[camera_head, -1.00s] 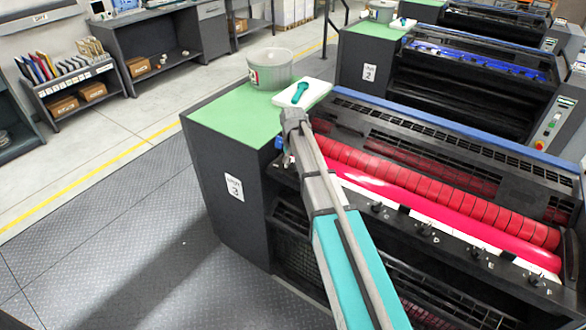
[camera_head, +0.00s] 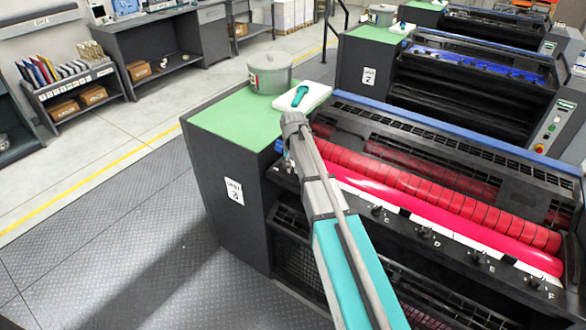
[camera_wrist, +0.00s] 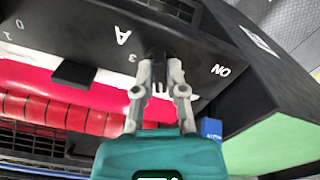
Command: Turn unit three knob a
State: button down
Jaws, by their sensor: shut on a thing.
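Unit three (camera_head: 228,230) is the nearest press, dark with a green top and a label on its side panel. Knob A (camera_wrist: 156,46) is a small dark knob on the black control strip, beside a white letter A and a 3, with ON to its right in the wrist view. My gripper (camera_wrist: 160,64) is shut on the knob, one pale finger on each side of it. The fingers partly hide the knob, and I cannot read its pointer. In the head view my arm hides the knob and fingers.
Red rollers and a bright magenta roller (camera_head: 430,210) run beside the control strip. Further knobs, among them C to F, sit along the strip. A grey pot (camera_head: 270,72) and a white tray (camera_head: 318,93) with a teal tool stand on the green top.

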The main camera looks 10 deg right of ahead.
jog(key=shift+n, duration=0.4)
jog(key=n, duration=0.4)
jog(key=shift+d, duration=0.1)
jog(key=n, duration=0.5)
dwell(0.4)
jog(key=c, duration=0.7)
grip_release()
jog(key=shift+m, duration=0.3)
